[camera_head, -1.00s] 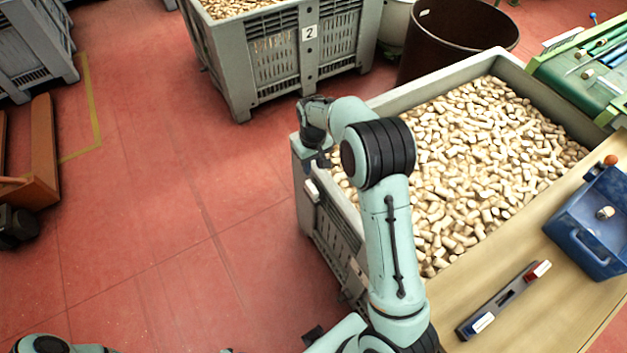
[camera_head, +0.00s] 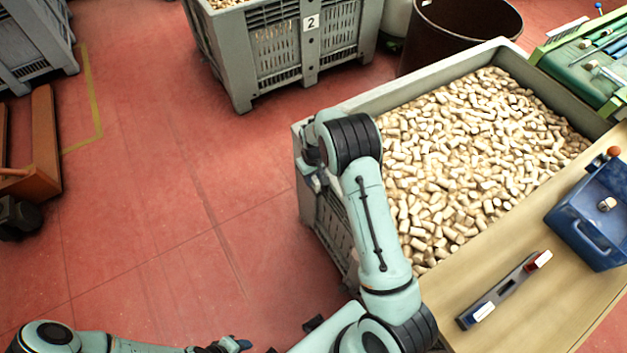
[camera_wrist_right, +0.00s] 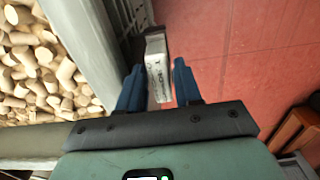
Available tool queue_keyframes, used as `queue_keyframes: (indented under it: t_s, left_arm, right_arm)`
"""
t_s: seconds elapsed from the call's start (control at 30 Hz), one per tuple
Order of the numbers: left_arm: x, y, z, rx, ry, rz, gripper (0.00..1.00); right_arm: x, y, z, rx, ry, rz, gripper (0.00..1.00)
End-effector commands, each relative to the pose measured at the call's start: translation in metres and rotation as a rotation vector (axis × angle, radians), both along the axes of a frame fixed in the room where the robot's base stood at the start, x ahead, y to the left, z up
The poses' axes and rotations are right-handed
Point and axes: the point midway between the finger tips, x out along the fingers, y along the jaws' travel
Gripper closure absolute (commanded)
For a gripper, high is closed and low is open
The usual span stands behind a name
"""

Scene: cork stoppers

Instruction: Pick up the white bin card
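The white bin card (camera_wrist_right: 158,82) shows in the right wrist view as a pale, narrow block with dark print, against the outer side of the cork bin (camera_wrist_right: 88,40). A dark piece sits at its far end. My right gripper (camera_wrist_right: 158,72) has its two blue fingers on either side of the card, with a gap to it near the tips, so it looks open. In the head view my right gripper is mostly hidden behind its own arm, beside the bin's left wall (camera_head: 333,222). My left gripper (camera_head: 236,344) is small at the bottom edge, its fingers unclear.
A wooden table (camera_head: 545,290) at the right carries a dark level-like tool (camera_head: 500,292) and a blue box (camera_head: 590,225). A second grey bin marked 2 (camera_head: 235,70) stands behind. An orange pallet truck (camera_head: 45,150) is at left. Red floor between is free.

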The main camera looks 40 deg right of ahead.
Motion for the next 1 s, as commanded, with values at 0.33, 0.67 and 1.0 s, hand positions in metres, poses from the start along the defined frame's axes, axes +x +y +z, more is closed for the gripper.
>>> queue_keyframes:
  t_s: [0.33,0.67,1.0]
  left_arm:
    - [0.0,0.0,0.0,0.0,0.0,0.0,0.57]
    - [0.0,0.0,0.0,0.0,0.0,0.0,0.57]
    - [0.0,0.0,0.0,0.0,0.0,0.0,0.57]
  right_arm:
    - [0.0,0.0,-0.003,0.0,-0.001,0.001,0.92]
    - [0.001,0.0,-0.002,0.0,-0.002,0.001,1.0]
    - [0.002,0.0,0.031,-0.001,-0.007,0.002,1.0]
